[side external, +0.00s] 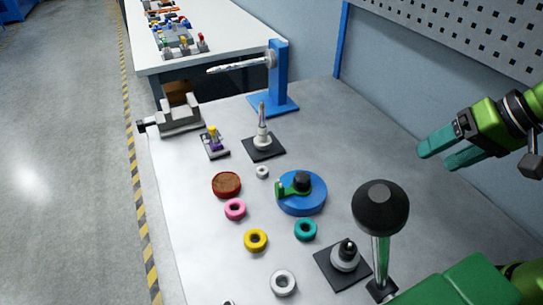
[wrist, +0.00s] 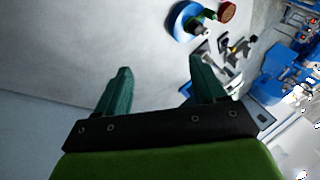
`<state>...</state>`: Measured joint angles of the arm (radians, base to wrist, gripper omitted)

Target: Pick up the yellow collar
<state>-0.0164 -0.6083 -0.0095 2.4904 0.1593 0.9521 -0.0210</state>
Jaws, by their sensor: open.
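The yellow collar (side external: 255,240) is a small ring lying flat on the grey table, near the front centre in the side view. It is apart from the pink collar (side external: 235,209) behind it and the teal collar (side external: 305,229) to its right. The wrist view does not show it. My gripper (side external: 436,156) is raised at the right of the side view, well away from the yellow collar. Its two teal fingers are apart with nothing between them. They also show in the wrist view (wrist: 164,80).
A blue round base (side external: 302,204) with a green piece, a black-knobbed post (side external: 380,210) and a black plate with a peg (side external: 343,264) stand to the collar's right. White collars (side external: 283,283), a brown disc (side external: 226,185) and a blue stand (side external: 279,80) are around. The table's right rear is clear.

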